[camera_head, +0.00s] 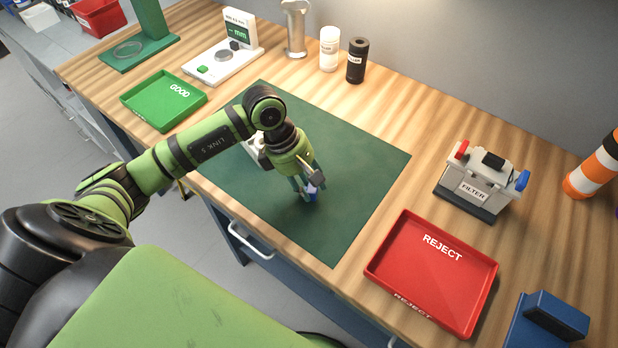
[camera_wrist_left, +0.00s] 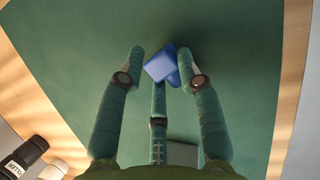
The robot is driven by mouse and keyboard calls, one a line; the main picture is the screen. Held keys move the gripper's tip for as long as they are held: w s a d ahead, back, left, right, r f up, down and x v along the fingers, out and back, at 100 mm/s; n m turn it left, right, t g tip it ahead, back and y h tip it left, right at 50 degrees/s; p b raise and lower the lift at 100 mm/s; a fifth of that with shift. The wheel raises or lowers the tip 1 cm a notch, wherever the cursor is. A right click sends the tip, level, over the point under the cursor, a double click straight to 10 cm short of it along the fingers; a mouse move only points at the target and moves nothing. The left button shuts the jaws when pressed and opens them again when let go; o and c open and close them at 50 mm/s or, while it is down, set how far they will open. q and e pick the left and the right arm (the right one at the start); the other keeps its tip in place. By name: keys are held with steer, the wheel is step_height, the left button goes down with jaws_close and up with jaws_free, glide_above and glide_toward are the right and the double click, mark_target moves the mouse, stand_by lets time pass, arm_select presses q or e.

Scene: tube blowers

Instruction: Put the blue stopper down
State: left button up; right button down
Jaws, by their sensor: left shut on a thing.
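The blue stopper (camera_head: 311,189) is small and sits between the fingers of my left gripper (camera_head: 308,190) in the head view, over the dark green mat (camera_head: 365,160). In the left wrist view the blue stopper (camera_wrist_left: 162,66) is at the tips of the three green fingers of my left gripper (camera_wrist_left: 160,75). The gripper is shut on it. The mat fills most of that view behind it. I cannot tell whether the stopper touches the mat. My right gripper is not in view.
A red REJECT tray (camera_head: 480,305) lies right of the mat, and a green GOOD tray (camera_head: 135,108) left of it. A white FILTER device (camera_head: 475,185) stands at the right. White (camera_head: 329,48) and black (camera_head: 356,60) bottles stand behind. The mat's right part is clear.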

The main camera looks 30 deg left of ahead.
arm_select(q)
steer(key=shift+f, duration=0.1)
steer(key=shift+f+b, duration=0.15)
steer(key=shift+b, duration=0.15)
steer(key=o, duration=1)
steer(key=shift+r+p, duration=0.3)
steer(key=shift+a+r, duration=0.15)
steer(key=shift+r, duration=0.05)
steer(key=b+v, duration=0.4)
steer(key=v, duration=0.7)
steer(key=shift+s+r, duration=0.1)
steer(key=shift+r, duration=0.1)
